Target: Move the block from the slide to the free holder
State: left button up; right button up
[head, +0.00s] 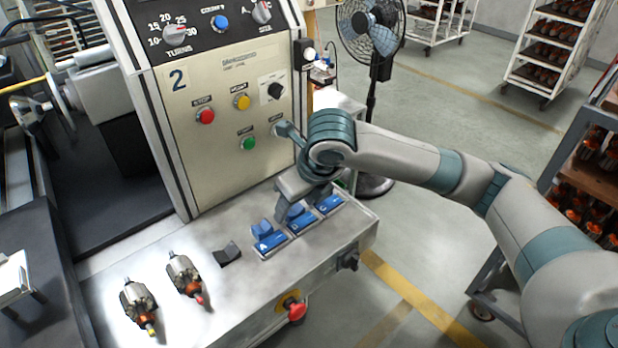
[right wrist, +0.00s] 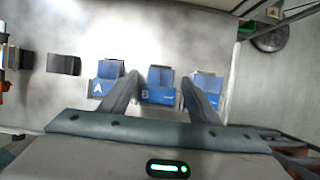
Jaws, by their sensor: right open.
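Three blue pieces marked A (head: 271,243), B (head: 302,223) and C (head: 330,204) stand in a row on the grey bench. My right gripper (right wrist: 160,80) is open above B, one finger on each side, with nothing visibly gripped. My left gripper is not in view.
Two armatures (head: 138,303) (head: 186,275) lie at the bench's left. The control panel (head: 235,105) with knobs and buttons rises behind the row. A red emergency button (head: 297,311) is on the bench front. A fan (head: 370,35) stands beyond.

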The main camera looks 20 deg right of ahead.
jog(key=b+v, duration=0.2)
jog(key=v, duration=1.4)
jog(key=shift+r, duration=0.35)
jog(key=shift+s+f, duration=0.1)
jog(key=shift+s, duration=0.1)
